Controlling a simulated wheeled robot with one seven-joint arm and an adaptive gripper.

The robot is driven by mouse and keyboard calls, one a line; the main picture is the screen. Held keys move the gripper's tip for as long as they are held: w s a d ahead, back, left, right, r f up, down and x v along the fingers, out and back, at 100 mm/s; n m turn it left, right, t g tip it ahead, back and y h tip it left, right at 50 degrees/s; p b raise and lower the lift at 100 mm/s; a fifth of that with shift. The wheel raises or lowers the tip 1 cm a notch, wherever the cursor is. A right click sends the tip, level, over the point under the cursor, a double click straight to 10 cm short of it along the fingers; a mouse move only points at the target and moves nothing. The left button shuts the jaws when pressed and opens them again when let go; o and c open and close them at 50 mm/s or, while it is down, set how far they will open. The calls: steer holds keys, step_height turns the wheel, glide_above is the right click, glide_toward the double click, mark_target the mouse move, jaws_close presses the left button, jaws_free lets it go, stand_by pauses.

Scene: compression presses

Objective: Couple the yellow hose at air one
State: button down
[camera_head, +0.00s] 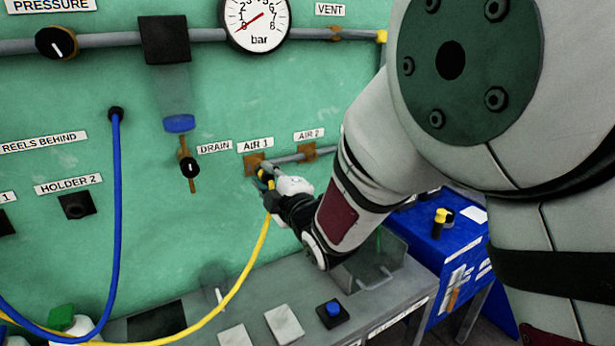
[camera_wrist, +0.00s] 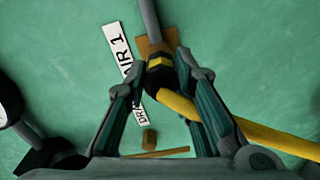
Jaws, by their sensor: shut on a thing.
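My gripper (camera_head: 266,190) is at the AIR 1 outlet (camera_head: 254,161) on the green panel, shut on the end of the yellow hose (camera_head: 252,270). In the wrist view, the gripper fingers (camera_wrist: 160,88) stand on either side of the black hose coupling with a yellow band (camera_wrist: 158,64). The coupling's front meets or lies right in front of the brass AIR 1 fitting (camera_wrist: 172,45); I cannot tell whether it is locked on. The yellow hose (camera_wrist: 265,138) runs off to the lower right there. In the head view it hangs down to the lower left.
The brass AIR 2 outlet (camera_head: 307,151) sits to the right on the same pipe. The drain valve (camera_head: 189,168) is to the left. A blue hose (camera_head: 117,200) hangs further left. A grey bench (camera_head: 255,300) with a blue button (camera_head: 333,309) stands below, beside a blue cabinet (camera_head: 440,255).

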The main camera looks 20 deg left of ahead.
steer(key=shift+w+a+b, duration=0.4)
steer(key=shift+w+a, duration=0.05)
steer(key=shift+a, duration=0.1)
steer(key=c, duration=1.3)
jaws_free()
steer(key=v, duration=1.2)
